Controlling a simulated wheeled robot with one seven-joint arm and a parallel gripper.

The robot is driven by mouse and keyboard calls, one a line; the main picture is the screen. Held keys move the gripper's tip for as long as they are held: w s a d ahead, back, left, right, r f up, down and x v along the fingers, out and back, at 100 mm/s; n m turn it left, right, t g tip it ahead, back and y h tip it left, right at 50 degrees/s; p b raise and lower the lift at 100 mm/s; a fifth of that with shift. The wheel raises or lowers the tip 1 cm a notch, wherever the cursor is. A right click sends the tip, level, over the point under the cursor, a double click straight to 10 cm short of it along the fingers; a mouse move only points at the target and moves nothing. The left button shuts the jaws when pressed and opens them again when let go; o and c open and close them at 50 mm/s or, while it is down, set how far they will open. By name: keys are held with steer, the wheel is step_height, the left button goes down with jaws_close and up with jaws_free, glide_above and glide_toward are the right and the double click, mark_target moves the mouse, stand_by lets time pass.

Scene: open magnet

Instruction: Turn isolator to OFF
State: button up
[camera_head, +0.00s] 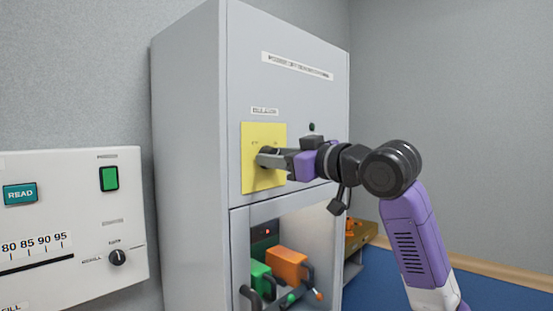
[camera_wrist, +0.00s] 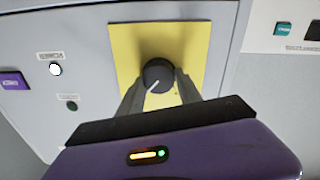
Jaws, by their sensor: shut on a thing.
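The isolator is a dark round knob (camera_wrist: 158,74) with a pale pointer line, on a yellow plate (camera_head: 250,178) on the front of a tall grey cabinet. The yellow plate also shows in the wrist view (camera_wrist: 195,40). My gripper (camera_head: 264,158) reaches the plate from the right. In the wrist view its two fingers (camera_wrist: 158,88) stand on either side of the knob and are shut on it. In the wrist view the pointer line slants toward the lower left. The plate's markings are too small to read, and the fingers hide part of the knob in the head view.
The grey cabinet (camera_head: 190,150) has an open bay below, with green (camera_head: 260,278) and orange (camera_head: 287,264) blocks and dark handles. A white panel (camera_head: 70,215) with a green switch and small knob stands at the left. A blue surface (camera_head: 390,280) lies at the lower right.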

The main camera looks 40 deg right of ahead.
steer(key=shift+a+f+n+t+y+b, duration=0.15)
steer(key=shift+n+b, duration=1.35)
steer(key=shift+n, duration=1.45)
steer(key=shift+d+f+n+t+y+b, duration=0.15)
steer(key=shift+n+b, duration=1.35)
steer(key=shift+n, duration=1.5)
steer(key=shift+a+f+n+y+b, duration=0.1)
steer(key=shift+n+y+b, duration=0.1)
steer(key=shift+n+b, duration=2.05)
steer(key=shift+n+p, duration=0.7)
steer(key=shift+n, duration=0.2)
steer(key=o, duration=1.4)
steer(key=shift+c, duration=0.2)
steer(key=s+b, duration=0.1)
steer(key=s, duration=0.6)
steer(key=shift+s+f, duration=0.2)
steer(key=shift+s, duration=0.2)
